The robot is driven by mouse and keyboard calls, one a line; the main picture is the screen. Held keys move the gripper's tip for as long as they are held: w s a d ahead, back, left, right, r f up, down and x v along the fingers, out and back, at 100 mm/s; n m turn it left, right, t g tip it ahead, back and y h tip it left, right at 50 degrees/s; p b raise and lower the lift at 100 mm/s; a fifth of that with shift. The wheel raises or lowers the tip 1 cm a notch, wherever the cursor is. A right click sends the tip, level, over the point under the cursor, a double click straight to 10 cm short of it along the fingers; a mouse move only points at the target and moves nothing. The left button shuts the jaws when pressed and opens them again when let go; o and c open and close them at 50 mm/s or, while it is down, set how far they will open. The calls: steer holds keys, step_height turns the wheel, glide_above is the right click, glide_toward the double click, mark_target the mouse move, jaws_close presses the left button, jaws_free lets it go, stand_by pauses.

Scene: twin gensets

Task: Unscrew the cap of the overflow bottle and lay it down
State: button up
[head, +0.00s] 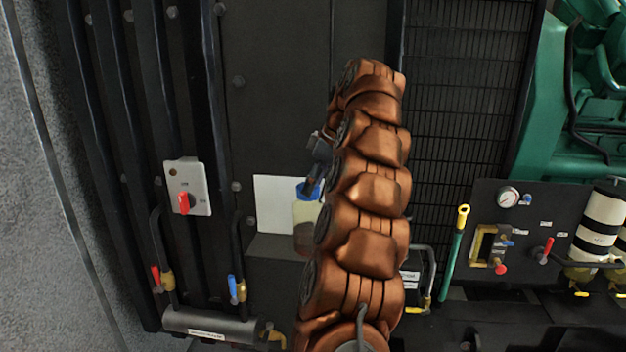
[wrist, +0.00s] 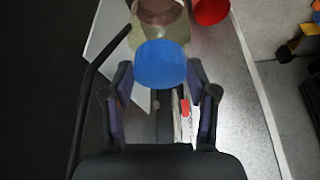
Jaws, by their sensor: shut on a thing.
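The overflow bottle (head: 303,226) is a pale translucent bottle with brownish liquid low inside, standing upright in front of a white plate. Its blue cap (head: 307,191) is on top at the neck. My gripper (head: 313,186) is at the cap, partly hidden by my copper-coloured arm. In the wrist view the blue cap (wrist: 161,64) lies between my two fingers, which are shut on it. The bottle (wrist: 160,22) shows just beyond the cap, in line with it. I cannot tell whether the cap is still threaded on the neck.
A grey switch plate with a red handle (head: 184,203) is at left. Red (head: 156,276) and blue (head: 232,286) valve levers stand below it. A gauge panel (head: 485,258) and striped cylinders (head: 600,222) are at right. A red round object (wrist: 210,10) is beside the bottle.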

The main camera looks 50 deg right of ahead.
steer(key=shift+r, duration=0.1)
steer(key=p, duration=0.1)
steer(key=n+p, duration=0.1)
steer(key=shift+w+d+r+n+y+p, duration=0.1)
steer(key=shift+r+n+y+p, duration=0.2)
steer(key=shift+r+p, duration=0.1)
steer(key=shift+d+n+p, duration=0.1)
steer(key=shift+n+p, duration=0.6)
steer(key=shift+p, duration=0.4)
steer(key=shift+d+f+n+g, duration=0.1)
steer(key=shift+f+n+g, duration=0.2)
steer(key=shift+r+y, duration=0.1)
steer(key=shift+y, duration=0.2)
steer(key=shift+w, duration=0.1)
steer(key=shift+a+n, duration=0.2)
steer(key=shift+n, duration=0.2)
steer(key=shift+a, duration=0.1)
